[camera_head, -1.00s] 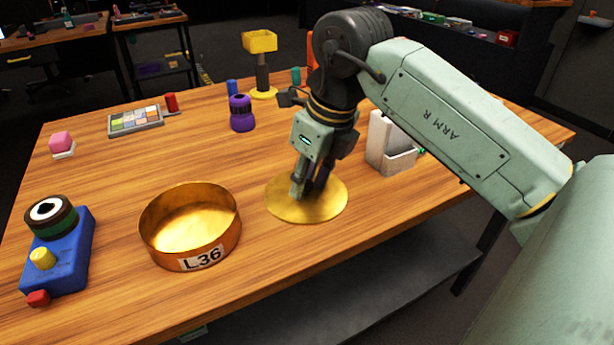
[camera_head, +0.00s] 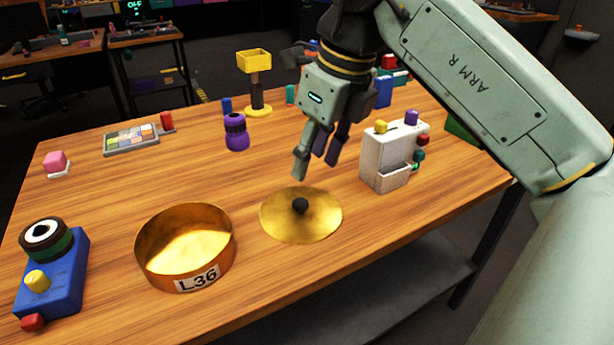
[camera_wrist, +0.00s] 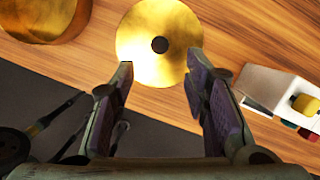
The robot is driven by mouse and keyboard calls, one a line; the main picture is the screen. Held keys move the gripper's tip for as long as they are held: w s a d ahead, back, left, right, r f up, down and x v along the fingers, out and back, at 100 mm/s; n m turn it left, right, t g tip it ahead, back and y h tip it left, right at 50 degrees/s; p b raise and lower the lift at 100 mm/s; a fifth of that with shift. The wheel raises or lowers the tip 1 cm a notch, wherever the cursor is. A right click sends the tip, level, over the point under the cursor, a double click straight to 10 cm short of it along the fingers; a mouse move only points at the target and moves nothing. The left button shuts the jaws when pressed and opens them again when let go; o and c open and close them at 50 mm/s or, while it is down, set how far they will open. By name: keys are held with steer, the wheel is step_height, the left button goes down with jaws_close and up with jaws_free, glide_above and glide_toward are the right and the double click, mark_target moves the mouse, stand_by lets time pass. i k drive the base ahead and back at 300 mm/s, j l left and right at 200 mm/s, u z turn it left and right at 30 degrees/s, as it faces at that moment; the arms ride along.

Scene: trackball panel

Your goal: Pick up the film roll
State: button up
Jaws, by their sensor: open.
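No object is plainly marked as the film roll, and I cannot tell for sure which one it is. A purple rounded piece with a dark ribbed band (camera_head: 236,132) stands upright on the table, behind and left of my gripper. A dark green and black roll with a white face (camera_head: 46,238) sits on a blue block at the far left. My gripper (camera_head: 316,166) is open and empty, fingers down, above a gold disc (camera_head: 325,222) with a black knob. In the wrist view the disc (camera_wrist: 178,32) lies beyond the open fingers (camera_wrist: 161,64).
A round brass tray (camera_head: 152,262) labelled L36 stands left of the disc. A white box (camera_head: 378,160) with coloured knobs stands close at right. A yellow-topped stand (camera_head: 255,84) and a grey button panel (camera_head: 120,146) are behind. Bare wood lies between the panel and the tray.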

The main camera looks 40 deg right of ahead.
mark_target(49, 248)
steer(key=k, duration=1)
